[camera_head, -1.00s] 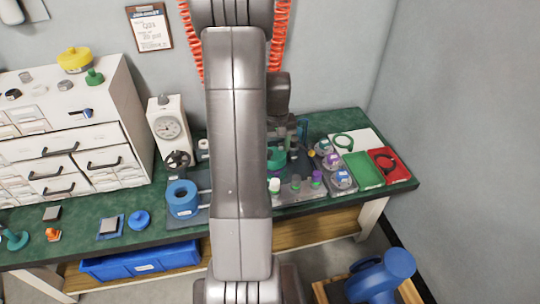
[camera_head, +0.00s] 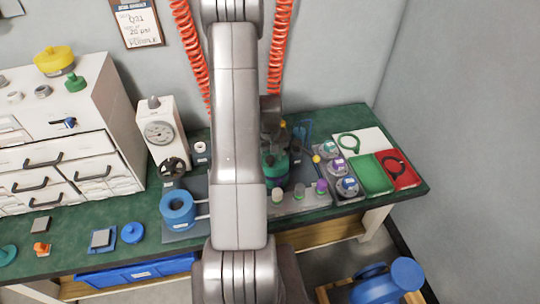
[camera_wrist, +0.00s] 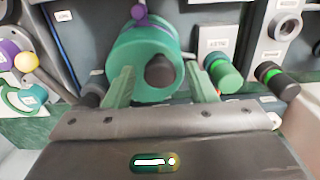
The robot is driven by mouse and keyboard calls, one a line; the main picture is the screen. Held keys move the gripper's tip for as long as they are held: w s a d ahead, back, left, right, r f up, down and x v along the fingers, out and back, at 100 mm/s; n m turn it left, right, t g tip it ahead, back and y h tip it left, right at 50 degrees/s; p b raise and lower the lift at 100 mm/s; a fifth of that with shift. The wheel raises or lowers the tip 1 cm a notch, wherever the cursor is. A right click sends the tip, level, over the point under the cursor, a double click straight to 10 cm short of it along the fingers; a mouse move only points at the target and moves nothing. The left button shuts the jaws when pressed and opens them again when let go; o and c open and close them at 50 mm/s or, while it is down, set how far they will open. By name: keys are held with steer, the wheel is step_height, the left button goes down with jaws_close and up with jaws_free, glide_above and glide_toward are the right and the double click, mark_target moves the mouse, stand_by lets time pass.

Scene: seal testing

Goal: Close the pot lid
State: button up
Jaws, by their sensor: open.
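A green round vessel (camera_wrist: 133,50), which I take for the pot, lies straight ahead in the wrist view. Its round face has a dark round knob or opening (camera_wrist: 160,72); I cannot tell which. A purple ball-ended piece (camera_wrist: 140,14) sits at its edge. In the head view a green body, likely the same pot (camera_head: 275,166), shows beside my arm, partly hidden. My gripper (camera_wrist: 162,78) is open, its two fingers on either side of the dark part. Contact cannot be made out. I cannot clearly tell the lid's position.
Several round capped fixtures (camera_head: 338,167) are right of the pot, beside a green tray (camera_head: 370,176) and a red tray (camera_head: 400,172). A gauge (camera_head: 158,132) stands behind. The bench's front left has some clear room.

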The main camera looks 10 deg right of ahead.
steer(key=shift+c, duration=0.2)
jaws_close()
steer(key=s+f+b, duration=0.1)
steer(key=b, duration=0.2)
steer(key=shift+s+f, duration=0.15)
steer(key=shift+f, duration=0.25)
steer(key=shift+s, duration=0.2)
steer(key=shift+o, duration=0.2)
jaws_free()
steer(key=shift+r, duration=0.1)
